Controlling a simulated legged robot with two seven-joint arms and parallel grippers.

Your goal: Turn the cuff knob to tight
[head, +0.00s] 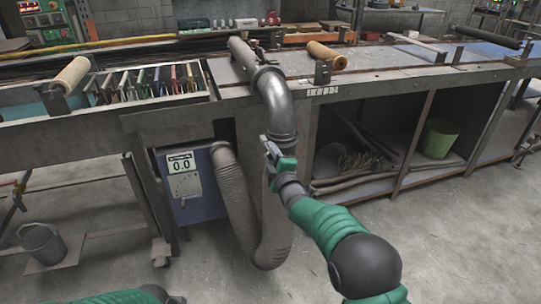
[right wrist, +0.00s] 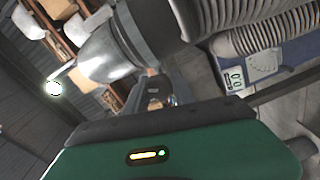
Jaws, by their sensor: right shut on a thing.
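A grey metal elbow pipe (head: 279,108) comes down over the bench front and meets a ribbed hose (head: 274,225) at a cuff. My right gripper (head: 267,146) is at this joint, on its left front side, and is shut on what seems to be the cuff knob. The knob is mostly hidden by the fingers. In the right wrist view, the fingers (right wrist: 154,98) reach up to a small coppery piece (right wrist: 152,71) below the grey cuff band (right wrist: 133,35). The knob's setting cannot be read. My left gripper is out of view.
A blue box (head: 190,187) with a display reading 0.0 stands left of the hose. The bench (head: 170,118) carries rollers and a row of coloured pieces. A green bin (head: 439,138) sits on the shelf beneath. A bucket (head: 42,243) is at the lower left.

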